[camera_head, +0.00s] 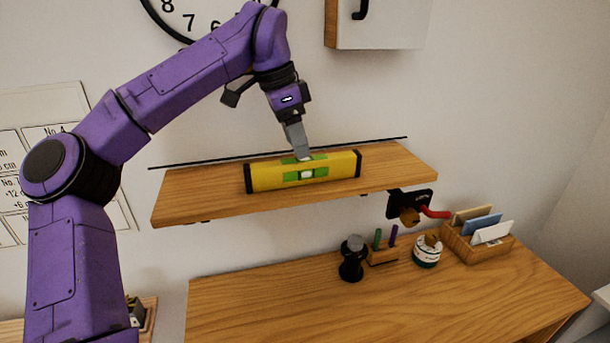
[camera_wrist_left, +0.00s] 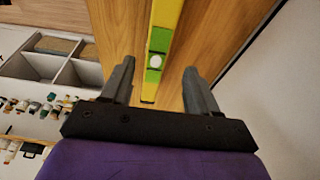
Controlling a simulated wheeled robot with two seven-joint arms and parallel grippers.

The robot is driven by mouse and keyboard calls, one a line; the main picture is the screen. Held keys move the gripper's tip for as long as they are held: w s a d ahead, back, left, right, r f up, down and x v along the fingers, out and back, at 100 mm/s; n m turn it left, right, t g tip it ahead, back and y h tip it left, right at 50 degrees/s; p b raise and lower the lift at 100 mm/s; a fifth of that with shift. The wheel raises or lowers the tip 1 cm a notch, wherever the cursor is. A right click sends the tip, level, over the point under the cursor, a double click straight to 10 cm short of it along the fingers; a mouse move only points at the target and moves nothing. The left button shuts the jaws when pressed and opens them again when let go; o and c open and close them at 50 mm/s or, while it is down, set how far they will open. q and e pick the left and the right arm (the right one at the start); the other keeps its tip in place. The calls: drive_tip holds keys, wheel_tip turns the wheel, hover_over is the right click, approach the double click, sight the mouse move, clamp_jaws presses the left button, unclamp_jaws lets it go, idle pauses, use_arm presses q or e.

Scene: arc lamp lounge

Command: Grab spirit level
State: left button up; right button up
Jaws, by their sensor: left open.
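The yellow spirit level (camera_head: 270,177) has black end caps and a green middle with a pale vial. It lies along the wooden wall shelf (camera_head: 400,167). My left gripper (camera_head: 303,156) points down at the level's middle from above. In the left wrist view, the level (camera_wrist_left: 168,18) runs between the two grey fingers of the open left gripper (camera_wrist_left: 158,80), with room on both sides. I cannot tell whether a finger touches it. My right gripper is not in view.
Below the shelf, a wooden desk (camera_head: 300,300) holds a black stamp-like object (camera_head: 352,262), a pen holder (camera_head: 382,255), a round tin (camera_head: 427,252) and a letter box (camera_head: 478,245). A wall clock (camera_head: 190,15) and a white cabinet (camera_head: 385,25) are above.

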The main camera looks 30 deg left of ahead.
sight(307, 167)
use_arm(q)
drive_tip(key=shift+x, duration=1)
drive_tip(key=x, duration=0.1)
drive_tip(key=p+x, duration=0.1)
drive_tip(key=x, duration=0.1)
drive_tip(key=p+x, duration=0.1)
drive_tip(key=x, duration=0.1)
drive_tip(key=shift+d, duration=0.3)
clamp_jaws()
